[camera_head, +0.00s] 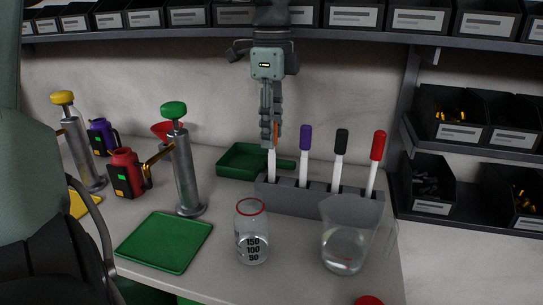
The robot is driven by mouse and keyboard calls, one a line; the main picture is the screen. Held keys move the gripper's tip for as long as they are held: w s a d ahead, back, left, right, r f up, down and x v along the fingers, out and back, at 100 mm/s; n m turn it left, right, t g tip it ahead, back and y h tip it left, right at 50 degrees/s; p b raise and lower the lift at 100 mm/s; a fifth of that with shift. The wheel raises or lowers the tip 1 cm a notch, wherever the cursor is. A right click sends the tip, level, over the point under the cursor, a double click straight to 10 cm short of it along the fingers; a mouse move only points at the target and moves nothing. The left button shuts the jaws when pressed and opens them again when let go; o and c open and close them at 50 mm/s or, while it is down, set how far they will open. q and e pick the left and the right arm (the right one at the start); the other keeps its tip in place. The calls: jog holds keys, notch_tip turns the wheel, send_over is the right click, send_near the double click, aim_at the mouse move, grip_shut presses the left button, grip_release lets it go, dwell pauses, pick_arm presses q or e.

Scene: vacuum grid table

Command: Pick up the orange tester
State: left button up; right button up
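The orange tester (276,132) stands upright in the leftmost slot of the grey rack (322,201), its white stem showing below the fingers. My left gripper (270,143) points down at its orange cap, with the fingers seen edge-on and covering most of the cap. I cannot tell whether the fingers are closed on it. A purple tester (305,138), a black tester (341,142) and a red tester (378,146) stand in the same rack to the right. My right gripper is not in view.
A red-rimmed measuring glass (251,235) and a clear beaker (344,246) stand in front of the rack. A green tray (240,161) lies behind, another green tray (165,242) front left. Pumps with green (183,170) and yellow (82,150) knobs stand left. Bins line the shelves.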

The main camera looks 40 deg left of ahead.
aim_at(272, 154)
pick_arm(q)
notch_tip(272, 154, down, 3)
jog(key=shift+f, duration=0.15)
grip_shut()
dwell(0.4)
